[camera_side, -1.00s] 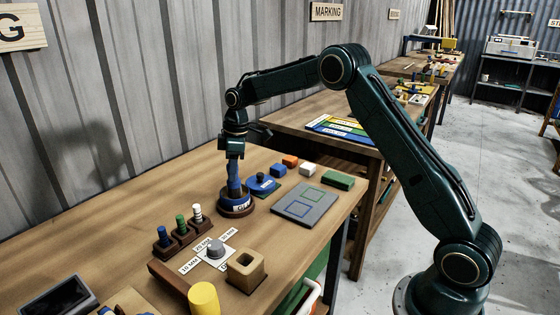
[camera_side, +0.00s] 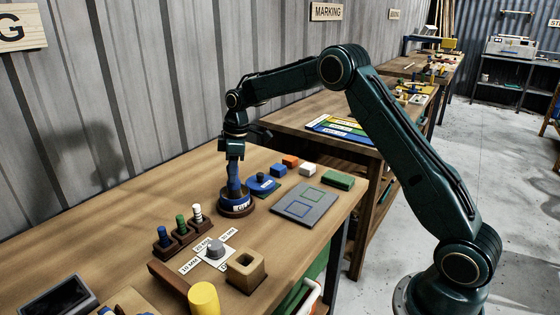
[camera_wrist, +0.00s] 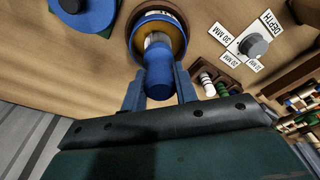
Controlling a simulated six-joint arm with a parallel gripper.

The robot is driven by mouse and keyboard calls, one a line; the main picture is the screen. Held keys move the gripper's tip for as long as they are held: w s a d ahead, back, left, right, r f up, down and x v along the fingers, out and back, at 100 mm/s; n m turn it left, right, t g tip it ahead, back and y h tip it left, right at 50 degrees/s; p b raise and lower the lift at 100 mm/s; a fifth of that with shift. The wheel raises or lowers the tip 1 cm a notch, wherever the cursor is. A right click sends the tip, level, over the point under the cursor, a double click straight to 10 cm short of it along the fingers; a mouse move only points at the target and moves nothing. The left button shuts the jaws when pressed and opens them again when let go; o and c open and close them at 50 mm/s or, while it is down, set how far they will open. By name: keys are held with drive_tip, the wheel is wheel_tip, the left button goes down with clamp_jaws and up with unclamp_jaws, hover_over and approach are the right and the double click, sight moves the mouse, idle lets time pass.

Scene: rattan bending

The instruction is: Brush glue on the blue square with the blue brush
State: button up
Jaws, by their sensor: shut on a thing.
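My gripper (camera_wrist: 159,90) is shut on the blue brush (camera_wrist: 158,75), with a finger on each side of its handle. The brush is upright, its lower end inside the blue glue pot (camera_side: 244,207), which has a brown base. In the wrist view the pot (camera_wrist: 137,40) surrounds the pale lower part of the brush; the tip is hidden.
A blue disc with a dark knob (camera_side: 263,186) stands just right of the pot. Blue, orange, white and green blocks (camera_side: 337,180) line the board's far side. Pegs in a rack (camera_side: 180,236) and a depth dial (camera_side: 215,249) stand in front.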

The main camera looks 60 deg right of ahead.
drive_tip(key=shift+f, duration=0.6)
idle(1.7)
drive_tip(key=shift+r, duration=3.6)
drive_tip(key=shift+a, duration=0.1)
drive_tip(key=shift+s+a+f+m, duration=0.15)
drive_tip(key=shift+s+a+m, duration=0.15)
drive_tip(key=s+a+f+m, duration=0.2)
drive_tip(key=s+a+m, duration=0.1)
drive_tip(key=s, duration=0.4)
drive_tip(key=s+a+f+m+h, duration=0.1)
drive_tip(key=s+a+f+m, duration=0.2)
drive_tip(key=s+m, duration=0.2)
drive_tip(key=shift+s+f+t, duration=0.15)
drive_tip(key=shift+s+t, duration=0.15)
drive_tip(key=shift+s, duration=1.05)
